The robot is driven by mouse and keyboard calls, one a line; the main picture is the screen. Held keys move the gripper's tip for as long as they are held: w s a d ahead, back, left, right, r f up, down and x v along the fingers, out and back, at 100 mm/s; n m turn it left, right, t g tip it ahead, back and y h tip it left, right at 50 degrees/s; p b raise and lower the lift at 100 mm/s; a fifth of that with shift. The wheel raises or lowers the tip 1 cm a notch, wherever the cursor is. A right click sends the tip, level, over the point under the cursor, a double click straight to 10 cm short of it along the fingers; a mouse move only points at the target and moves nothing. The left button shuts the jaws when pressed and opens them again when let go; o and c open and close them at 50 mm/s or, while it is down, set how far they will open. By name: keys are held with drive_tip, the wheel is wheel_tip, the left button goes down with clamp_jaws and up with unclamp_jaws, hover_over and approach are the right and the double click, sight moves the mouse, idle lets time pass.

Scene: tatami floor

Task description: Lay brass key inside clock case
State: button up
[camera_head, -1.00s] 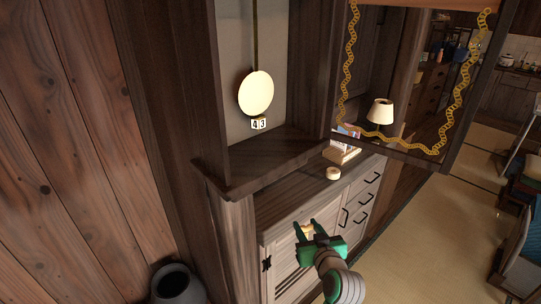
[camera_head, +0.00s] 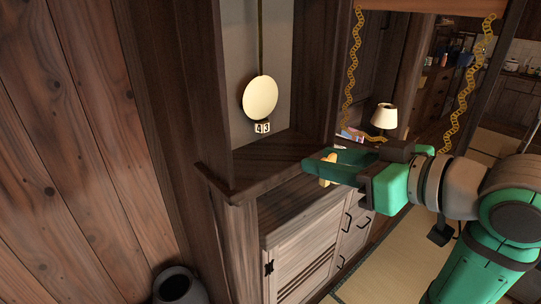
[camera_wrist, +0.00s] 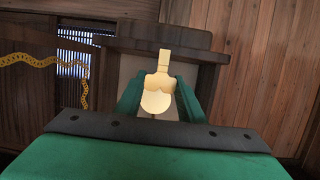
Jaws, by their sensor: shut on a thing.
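The brass key (camera_head: 325,168) is held between the fingertips of my gripper (camera_head: 324,162). The wrist view shows the key (camera_wrist: 162,62) upright between the green fingers, its narrow end up. The clock case (camera_head: 262,163) is tall dark wood with an open front and a pale back panel. A pendulum with a round cream disc (camera_head: 260,97) hangs inside, above a small "43" plate (camera_head: 262,128). My gripper is at the right front edge of the case's floor, at about ledge height in the picture. The key's lower part overlaps a pale disc shape in the wrist view.
An open glazed door with gold chain trim (camera_head: 352,70) stands right of the case. A pale-fronted cabinet (camera_head: 300,262) is below, with a lamp (camera_head: 384,116) behind my gripper. A dark pot (camera_head: 178,287) stands at lower left. The case floor looks clear.

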drive_tip(key=s+a+r, duration=0.2)
drive_tip(key=s+a, duration=0.1)
drive_tip(key=s, duration=0.3)
hover_over(249, 167)
drive_tip(key=s+d, duration=0.2)
drive_tip(key=s, duration=0.1)
drive_tip(key=shift+s+d+f, duration=0.1)
drive_tip(key=shift+d+f, duration=0.05)
drive_tip(key=shift+f, duration=0.1)
drive_tip(key=w+a, duration=0.2)
drive_tip(key=w, duration=0.1)
drive_tip(key=shift+w+a, duration=0.15)
drive_tip(key=shift+a, duration=0.05)
drive_tip(key=shift+f, duration=0.8)
